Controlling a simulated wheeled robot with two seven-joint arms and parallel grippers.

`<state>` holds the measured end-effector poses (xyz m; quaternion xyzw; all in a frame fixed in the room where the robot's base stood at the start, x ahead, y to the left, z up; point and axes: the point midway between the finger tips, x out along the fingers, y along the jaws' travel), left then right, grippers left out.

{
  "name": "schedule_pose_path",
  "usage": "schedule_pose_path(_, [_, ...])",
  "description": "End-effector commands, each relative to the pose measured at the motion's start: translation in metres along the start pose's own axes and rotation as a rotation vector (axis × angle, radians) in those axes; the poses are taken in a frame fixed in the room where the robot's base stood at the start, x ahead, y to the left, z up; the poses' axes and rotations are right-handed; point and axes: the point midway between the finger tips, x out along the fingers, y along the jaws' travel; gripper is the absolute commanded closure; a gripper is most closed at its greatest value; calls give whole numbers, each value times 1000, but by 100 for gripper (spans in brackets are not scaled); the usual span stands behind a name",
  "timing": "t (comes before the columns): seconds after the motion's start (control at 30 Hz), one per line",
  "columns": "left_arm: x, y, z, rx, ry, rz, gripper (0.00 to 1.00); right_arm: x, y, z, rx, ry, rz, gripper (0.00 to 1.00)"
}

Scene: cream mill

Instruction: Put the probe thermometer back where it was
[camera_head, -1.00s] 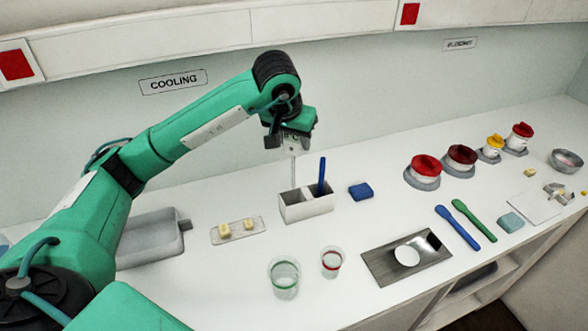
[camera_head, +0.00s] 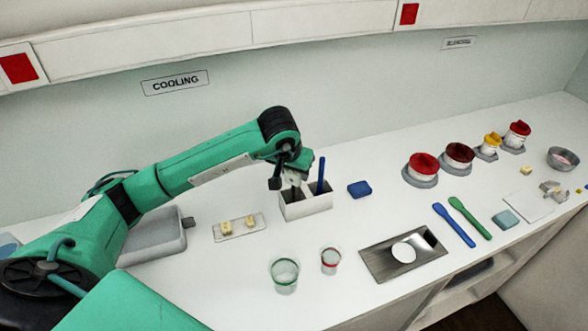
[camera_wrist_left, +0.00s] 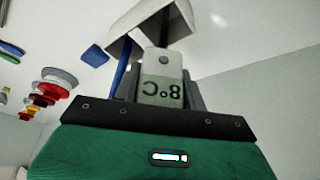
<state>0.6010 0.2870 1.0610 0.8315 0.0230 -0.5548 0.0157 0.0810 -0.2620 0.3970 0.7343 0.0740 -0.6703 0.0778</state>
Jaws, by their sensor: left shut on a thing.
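The probe thermometer (camera_wrist_left: 162,92) is in my left gripper (camera_head: 290,189), its display reading 8°C upside down in the left wrist view. The gripper is shut on its body, right above the left compartment of the white two-compartment holder (camera_head: 308,209). The holder also shows in the left wrist view (camera_wrist_left: 150,20). The probe's thin stem is hidden, apparently inside the left compartment; I cannot tell whether it touches the bottom. A blue-handled tool (camera_head: 321,174) stands upright in the right compartment, close beside the gripper. My right gripper is not in view.
A blue sponge (camera_head: 360,189) lies right of the holder. A clear tray with yellow pieces (camera_head: 239,229) is to the left. Two clear cups, green-rimmed (camera_head: 284,275) and red-rimmed (camera_head: 330,260), stand in front. A metal plate (camera_head: 380,262) and red-lidded jars (camera_head: 422,167) are further right.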

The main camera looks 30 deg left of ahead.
Motion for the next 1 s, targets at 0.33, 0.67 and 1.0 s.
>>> schedule_pose_path(0.33, [2, 0, 1, 0, -1, -1, 37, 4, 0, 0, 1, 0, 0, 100])
schedule_pose_path(0.67, [1, 0, 0, 0, -1, 0, 37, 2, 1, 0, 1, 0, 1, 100])
schedule_pose_path(1.0, [-51, -1, -1, 1, 7, -1, 37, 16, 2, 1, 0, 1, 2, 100])
